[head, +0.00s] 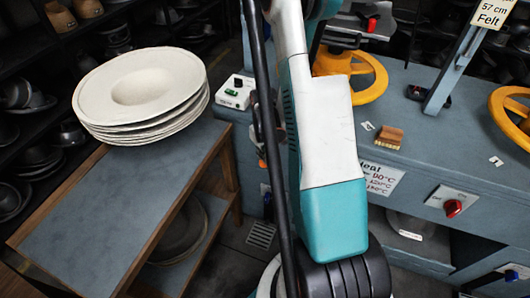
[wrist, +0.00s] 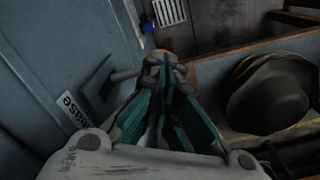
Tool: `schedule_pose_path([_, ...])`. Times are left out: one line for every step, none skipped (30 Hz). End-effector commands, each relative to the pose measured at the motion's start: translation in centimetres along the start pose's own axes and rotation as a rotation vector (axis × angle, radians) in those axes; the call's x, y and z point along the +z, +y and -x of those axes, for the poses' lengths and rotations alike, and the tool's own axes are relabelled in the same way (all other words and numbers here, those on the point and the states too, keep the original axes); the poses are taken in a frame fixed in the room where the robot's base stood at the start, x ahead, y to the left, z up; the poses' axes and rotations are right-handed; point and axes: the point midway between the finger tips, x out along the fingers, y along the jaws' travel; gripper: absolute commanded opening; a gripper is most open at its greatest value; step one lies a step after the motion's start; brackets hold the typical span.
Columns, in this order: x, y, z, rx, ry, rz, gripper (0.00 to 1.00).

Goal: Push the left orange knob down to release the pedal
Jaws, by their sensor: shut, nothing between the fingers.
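The left orange knob (wrist: 158,53) shows only as a small orange patch just beyond my gripper's tips in the wrist view. A dark lever (wrist: 124,75) runs toward it from a slot in the blue-grey press front, beside a label ending in "ease" (wrist: 70,107). My gripper (wrist: 165,68) is shut and empty, with its tips at the knob; I cannot tell whether they touch. In the head view a sliver of orange (head: 262,163), likely the same knob, shows beside my arm. My gripper is hidden there, and no pedal can be made out.
A wooden cart (head: 95,205) with a stack of white hats (head: 150,98) stands on the left. A dark hat (wrist: 268,95) lies on its lower shelf, close right of my gripper. The press bench (head: 420,150) carries yellow handwheels (head: 370,78). A floor drain (head: 261,235) lies between.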

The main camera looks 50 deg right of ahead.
Motion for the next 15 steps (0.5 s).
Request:
schedule_pose_path([0.0, 0.0, 0.0, 0.0, 0.0, 0.0, 0.0])
schedule_pose_path([0.0, 0.0, 0.0, 0.0, 0.0, 0.0, 0.0])
schedule_pose_path([0.0, 0.0, 0.0, 0.0, 0.0, 0.0, 0.0])
schedule_pose_path([0.0, 0.0, 0.0, 0.0, 0.0, 0.0, 0.0])
schedule_pose_path([0.0, 0.0, 0.0, 0.0, 0.0, 0.0, 0.0])
schedule_pose_path([0.0, 0.0, 0.0, 0.0, 0.0, 0.0, 0.0])
schedule_pose_path([0.0, 0.0, 0.0, 0.0, 0.0, 0.0, 0.0])
schedule_pose_path([0.0, 0.0, 0.0, 0.0, 0.0, 0.0, 0.0])
schedule_pose_path([0.0, 0.0, 0.0, 0.0, 0.0, 0.0, 0.0])
schedule_pose_path([0.0, 0.0, 0.1, 0.0, 0.0, 0.0, 0.0])
schedule_pose_path([0.0, 0.0, 0.2, 0.0, 0.0, 0.0, 0.0])
schedule_pose_path([0.0, 0.0, 0.4, 0.0, 0.0, 0.0, 0.0])
schedule_pose_path([0.0, 0.0, 0.6, 0.0, 0.0, 0.0, 0.0])
schedule_pose_path([0.0, 0.0, 0.8, 0.0, 0.0, 0.0, 0.0])
schedule_pose_path([0.0, 0.0, 1.1, 0.0, 0.0, 0.0, 0.0])
